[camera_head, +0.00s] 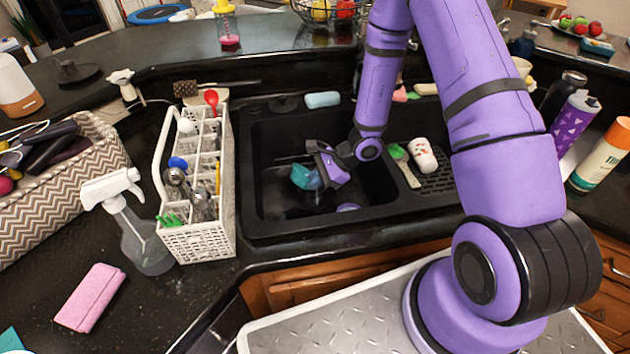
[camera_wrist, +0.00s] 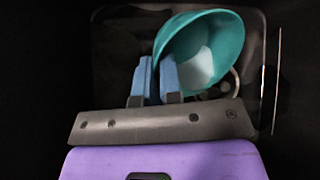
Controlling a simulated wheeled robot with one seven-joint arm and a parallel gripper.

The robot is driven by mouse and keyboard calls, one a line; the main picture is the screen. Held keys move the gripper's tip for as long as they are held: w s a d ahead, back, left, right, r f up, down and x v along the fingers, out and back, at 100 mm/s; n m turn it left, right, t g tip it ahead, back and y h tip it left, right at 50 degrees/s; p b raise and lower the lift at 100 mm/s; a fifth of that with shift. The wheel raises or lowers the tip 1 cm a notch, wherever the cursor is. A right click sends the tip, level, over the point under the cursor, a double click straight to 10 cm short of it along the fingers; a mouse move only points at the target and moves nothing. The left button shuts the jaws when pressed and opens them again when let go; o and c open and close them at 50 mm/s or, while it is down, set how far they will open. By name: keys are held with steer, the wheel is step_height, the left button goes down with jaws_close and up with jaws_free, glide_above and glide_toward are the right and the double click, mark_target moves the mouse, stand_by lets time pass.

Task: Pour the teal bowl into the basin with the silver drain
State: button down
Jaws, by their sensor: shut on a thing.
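The teal bowl (camera_head: 305,177) is held inside the left basin of the black double sink (camera_head: 262,205). My gripper (camera_head: 321,170) is shut on the bowl's rim, reaching down from the right. A thin grey curve (camera_wrist: 236,84) shows beside the bowl's lower right, perhaps a drain rim. No drain shows clearly in the head view.
A white utensil rack (camera_head: 200,240) and a spray bottle (camera_head: 140,235) stand left of the sink. A white spotted cup (camera_head: 423,155) and a green-and-beige brush (camera_head: 404,166) lie on the right side of the sink. A blue sponge (camera_head: 322,99) lies on the back ledge.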

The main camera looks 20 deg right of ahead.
steer(key=shift+w+d+r+y, duration=0.1)
steer(key=shift+d+r+y, duration=0.2)
steer(key=shift+y, duration=0.4)
stand_by(0.6)
steer(key=shift+d+r+m+g+y, duration=0.3)
steer(key=shift+r+g+y, duration=0.1)
steer(key=shift+r+y, duration=0.5)
steer(key=shift+w+f, duration=0.15)
steer(key=shift+w, duration=0.05)
